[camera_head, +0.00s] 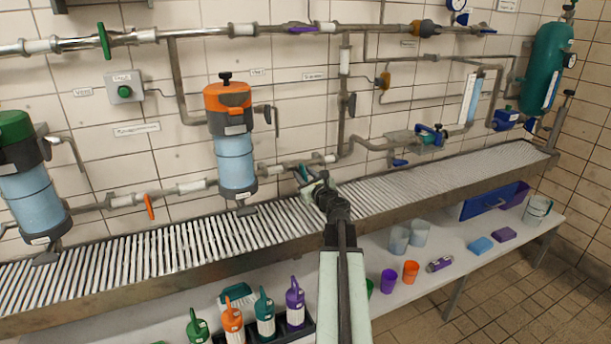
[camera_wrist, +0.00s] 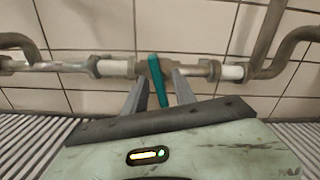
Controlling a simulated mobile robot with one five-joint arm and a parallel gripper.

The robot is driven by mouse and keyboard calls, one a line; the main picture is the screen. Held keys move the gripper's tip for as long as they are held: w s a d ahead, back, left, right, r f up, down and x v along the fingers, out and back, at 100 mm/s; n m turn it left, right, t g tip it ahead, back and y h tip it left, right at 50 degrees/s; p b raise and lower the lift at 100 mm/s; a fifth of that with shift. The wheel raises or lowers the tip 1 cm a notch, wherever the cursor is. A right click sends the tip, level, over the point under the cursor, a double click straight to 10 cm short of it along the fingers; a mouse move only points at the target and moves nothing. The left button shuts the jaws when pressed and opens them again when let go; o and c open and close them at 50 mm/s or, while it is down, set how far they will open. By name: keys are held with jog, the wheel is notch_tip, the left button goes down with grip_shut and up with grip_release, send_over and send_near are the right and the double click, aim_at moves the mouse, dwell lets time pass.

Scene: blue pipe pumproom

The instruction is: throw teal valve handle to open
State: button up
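The teal valve handle (camera_wrist: 157,80) shows in the wrist view on a valve in a horizontal pipe. It is a flat lever, hanging down and slightly tilted, across the pipe. In the head view a small part of the teal handle (camera_head: 304,171) shows just beyond my gripper (camera_head: 313,184). In the wrist view my gripper (camera_wrist: 158,97) is open, with one finger on each side of the handle's lower part. I cannot tell whether either finger touches it.
A ribbed drain shelf (camera_head: 400,190) runs below the pipes. The blue filter with an orange top (camera_head: 235,160) stands left of my gripper. An orange lever (camera_head: 149,207) is further left. A lower bench (camera_head: 450,260) holds cups, sponges and spray bottles.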

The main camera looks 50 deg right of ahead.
grip_shut()
jog(key=shift+s+d, duration=0.1)
jog(key=n, duration=1.1)
jog(key=shift+n, duration=2)
